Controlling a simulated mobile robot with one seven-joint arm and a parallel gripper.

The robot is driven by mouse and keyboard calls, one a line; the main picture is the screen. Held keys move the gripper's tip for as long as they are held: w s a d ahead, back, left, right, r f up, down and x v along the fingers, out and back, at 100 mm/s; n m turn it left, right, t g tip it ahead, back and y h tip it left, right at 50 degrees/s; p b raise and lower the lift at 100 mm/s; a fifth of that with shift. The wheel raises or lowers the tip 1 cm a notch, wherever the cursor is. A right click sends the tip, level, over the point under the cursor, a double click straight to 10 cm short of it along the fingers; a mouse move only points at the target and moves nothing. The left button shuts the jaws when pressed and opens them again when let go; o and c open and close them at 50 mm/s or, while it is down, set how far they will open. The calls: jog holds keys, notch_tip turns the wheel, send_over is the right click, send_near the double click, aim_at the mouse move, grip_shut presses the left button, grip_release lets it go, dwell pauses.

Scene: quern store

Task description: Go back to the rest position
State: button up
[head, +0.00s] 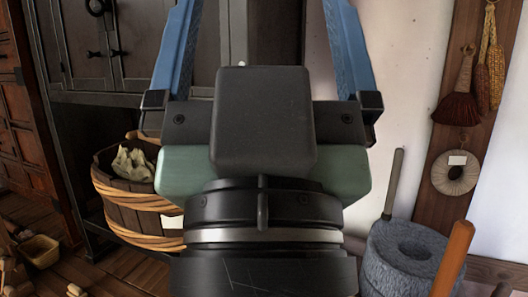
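My gripper (262,22) fills the middle of the head view, seen from behind, with its two blue fingers pointing up. The fingers are wide apart, and only the dark cabinet and pale wall show between them. Their tips run to or past the top edge. No held object is visible. A small pale tip (241,64) shows just above the gripper's dark block; I cannot tell what it is. No marker of a rest position shows.
A wooden tub (130,205) with pale contents stands left, partly hidden by my gripper. A dark cabinet (125,70) is behind it. A grey quern stone (410,255) with upright handles stands at right. Brushes (458,107) hang on a post. Small items lie on the floor at lower left.

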notch_tip(320, 180, up, 25)
jog(key=p, duration=2.2)
jog(key=shift+p, duration=0.35)
